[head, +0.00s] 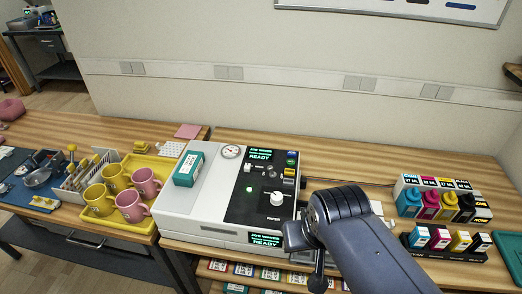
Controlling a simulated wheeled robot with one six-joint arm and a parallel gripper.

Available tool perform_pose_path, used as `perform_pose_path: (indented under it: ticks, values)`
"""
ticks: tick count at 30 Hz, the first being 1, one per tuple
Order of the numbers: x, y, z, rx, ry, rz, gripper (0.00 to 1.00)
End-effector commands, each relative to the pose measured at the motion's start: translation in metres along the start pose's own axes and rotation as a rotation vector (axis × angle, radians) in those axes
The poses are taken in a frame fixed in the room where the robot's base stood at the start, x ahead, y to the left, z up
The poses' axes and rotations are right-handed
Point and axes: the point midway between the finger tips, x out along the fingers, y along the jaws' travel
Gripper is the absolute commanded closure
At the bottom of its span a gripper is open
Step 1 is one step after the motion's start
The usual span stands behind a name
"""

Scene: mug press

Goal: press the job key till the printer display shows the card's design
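The printer (205,205) is white with a black control panel (247,205) and stands on the wooden bench. Its upper display (262,154) and front display (265,240) both show green text ending in READY; the small line above is hard to read. Small coloured keys (291,162) sit at the panel's upper right; I cannot tell which is the job key. A white dial (277,198) and a lit green lamp (249,189) are on the panel. My gripper (295,236) is at the printer's front right corner, mostly hidden by my wrist; its fingers are unclear. I cannot pick out the design card.
A teal box (188,169) and a round gauge (231,152) are on the printer. A yellow tray (170,178) with yellow mugs (98,199) and pink mugs (131,205) is left. Ink bottles (410,202) stand right. Coloured cards (217,266) lie on a shelf below.

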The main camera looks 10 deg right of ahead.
Motion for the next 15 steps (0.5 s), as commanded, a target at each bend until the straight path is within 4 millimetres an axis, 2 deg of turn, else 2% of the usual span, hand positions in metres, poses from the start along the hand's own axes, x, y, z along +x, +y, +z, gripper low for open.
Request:
perform_pose_path:
  ticks: [2, 15]
  values:
    - [0.0, 0.0, 0.0, 0.0, 0.0, 0.0, 0.64]
    - [0.0, 0.0, 0.0, 0.0, 0.0, 0.0, 1.0]
